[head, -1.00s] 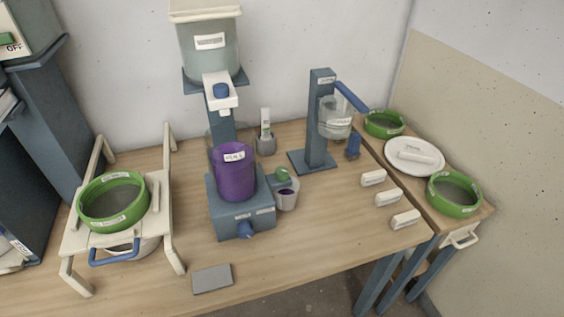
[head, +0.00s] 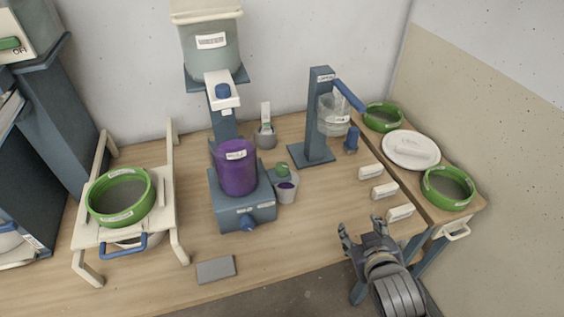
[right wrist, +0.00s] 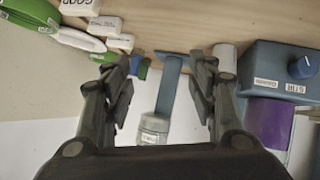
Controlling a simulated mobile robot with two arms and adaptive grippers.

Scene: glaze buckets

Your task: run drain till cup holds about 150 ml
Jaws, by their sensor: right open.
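A purple bucket (head: 237,168) stands on a blue stirrer base (head: 243,212) with a blue front knob (head: 247,224). A green drain tap (head: 283,170) sits at its right side. Below the tap stands a pale cup (head: 287,193) with some purple liquid inside; its level against any mark is too small to read. My right gripper (head: 362,226) is open and empty over the table's front edge, right of and nearer than the cup. In the right wrist view its fingers (right wrist: 163,68) are apart with nothing gripped. My left gripper is not in view.
A blue stand (head: 319,120) holds a clear vessel (head: 334,115) behind. Several white labelled blocks (head: 384,190) line the table's right side. Green sieves (head: 449,188) and a white lid (head: 411,149) lie further right. A grey plate (head: 215,269) lies at the front left.

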